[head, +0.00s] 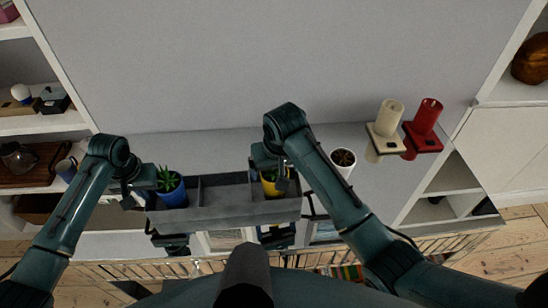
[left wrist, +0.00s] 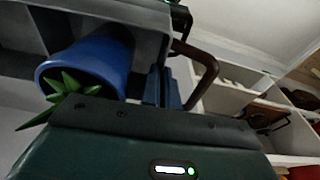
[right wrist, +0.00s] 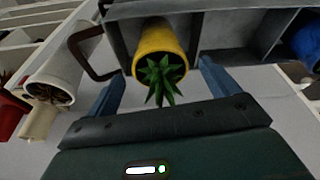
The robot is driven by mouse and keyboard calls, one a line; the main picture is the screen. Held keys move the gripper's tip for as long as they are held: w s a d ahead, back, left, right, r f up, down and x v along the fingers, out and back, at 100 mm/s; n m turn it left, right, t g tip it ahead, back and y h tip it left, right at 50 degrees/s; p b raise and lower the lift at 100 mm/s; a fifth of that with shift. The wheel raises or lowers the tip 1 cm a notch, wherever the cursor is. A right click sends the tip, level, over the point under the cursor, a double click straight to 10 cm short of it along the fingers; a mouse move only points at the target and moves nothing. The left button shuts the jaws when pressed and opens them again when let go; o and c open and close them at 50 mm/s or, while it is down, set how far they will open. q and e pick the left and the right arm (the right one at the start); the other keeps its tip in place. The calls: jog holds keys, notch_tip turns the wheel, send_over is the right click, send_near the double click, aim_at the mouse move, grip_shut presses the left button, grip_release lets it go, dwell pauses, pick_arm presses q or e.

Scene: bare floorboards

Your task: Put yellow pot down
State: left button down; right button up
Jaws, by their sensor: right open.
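The yellow pot (head: 272,183) with a spiky green plant stands in the right compartment of a grey divided tray (head: 222,213). In the right wrist view the yellow pot (right wrist: 160,48) sits between the spread blue fingers of my right gripper (right wrist: 160,88), with a gap on each side. My right gripper (head: 270,165) is open over the pot. My left gripper (head: 138,187) is at the tray's left end, beside the blue pot (head: 171,190). In the left wrist view its fingers (left wrist: 163,88) are close together near the brown tray handle (left wrist: 200,62); I cannot tell whether they pinch it.
A white pot (head: 343,162) stands just right of the tray. Shelves (head: 38,125) flank the left side. The tray's middle compartment is empty.

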jog(key=v, duration=0.6)
pick_arm(q)
jog(key=c, duration=2.1)
grip_release()
jog(key=o, duration=0.5)
